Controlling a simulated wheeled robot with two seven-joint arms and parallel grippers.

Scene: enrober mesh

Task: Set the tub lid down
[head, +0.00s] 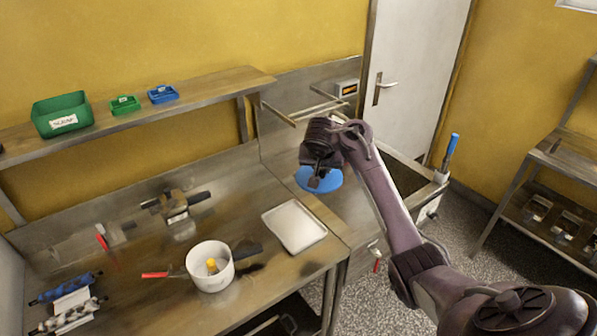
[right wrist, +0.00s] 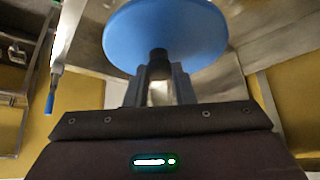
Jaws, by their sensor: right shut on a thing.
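The tub lid (head: 305,179) is a round blue disc. In the right wrist view the lid (right wrist: 165,30) has a dark knob between the fingers. My right gripper (head: 318,178) is shut on the knob and holds the lid up, in front of the sink unit's side of the counter in the head view; its exact height is unclear. In the right wrist view my right gripper (right wrist: 160,75) shows both fingers against the knob. An open white tub (head: 210,268) with something yellow inside stands on the steel counter. My left gripper is not in view.
A white tray (head: 295,226) lies on the steel counter (head: 240,205), near its right edge. Red-handled tools and blue and white rollers lie left of the tub. Green and blue bins (head: 62,115) stand on the shelf above. Bare counter shows behind the tub.

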